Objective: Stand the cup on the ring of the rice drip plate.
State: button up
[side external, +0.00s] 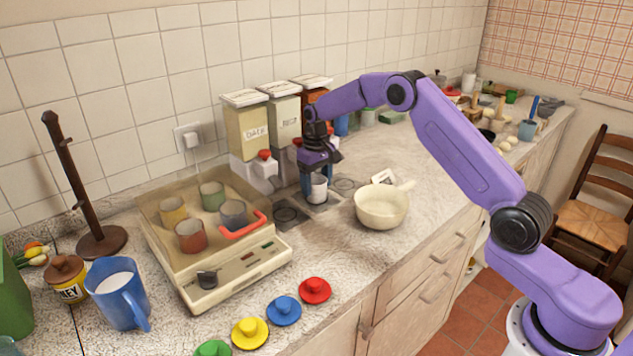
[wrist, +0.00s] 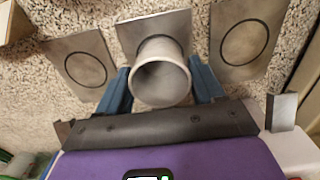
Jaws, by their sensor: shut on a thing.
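My gripper (side external: 318,181) is shut on a small pale grey cup (side external: 319,190), with one blue finger on each side. The wrist view shows the cup (wrist: 160,78) mouth toward the camera, between the fingers of my gripper (wrist: 161,88). The cup looks upright and is at the middle metal drip plate (wrist: 124,38), whose ring it mostly hides. I cannot tell whether its base touches the plate. Two more ringed plates lie on either side, a left one (wrist: 77,68) and a right one (wrist: 247,40). The dispenser labels are too small to tell which plate is rice.
Three dispensers (side external: 247,130) stand against the tiled wall behind the plates. A cream bowl (side external: 382,208) stands close on the right. A clear-lidded case with several cups (side external: 212,265) is on the left. A blue jug (side external: 118,295) and coloured lids (side external: 284,311) stand nearer.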

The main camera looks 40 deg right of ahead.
dwell(0.3)
jog(key=o, duration=1.2)
jog(key=shift+f, duration=0.1)
jog(key=shift+c, duration=0.2)
notch_tip(320, 180, up, 17)
jog(key=s+a+r+n, duration=0.2)
jog(key=s+a+n, duration=0.1)
jog(key=s+a, duration=0.6)
jog(key=s+a+f+n, duration=0.2)
jog(key=s+a+n, duration=0.1)
jog(key=s, duration=1)
jog(key=s+a+f+n, duration=0.15)
jog(key=s+n, duration=0.25)
jog(key=s, duration=0.9)
jog(key=s+d+f+n, duration=0.1)
jog(key=s+d+f, duration=0.1)
jog(key=s, duration=0.3)
jog(key=s+d+f+n, duration=0.1)
jog(key=s+d+f, duration=0.1)
jog(key=s, duration=0.4)
jog(key=shift+s+d+n, duration=0.25)
jog(key=shift+d+n, duration=0.05)
jog(key=shift+d, duration=0.3)
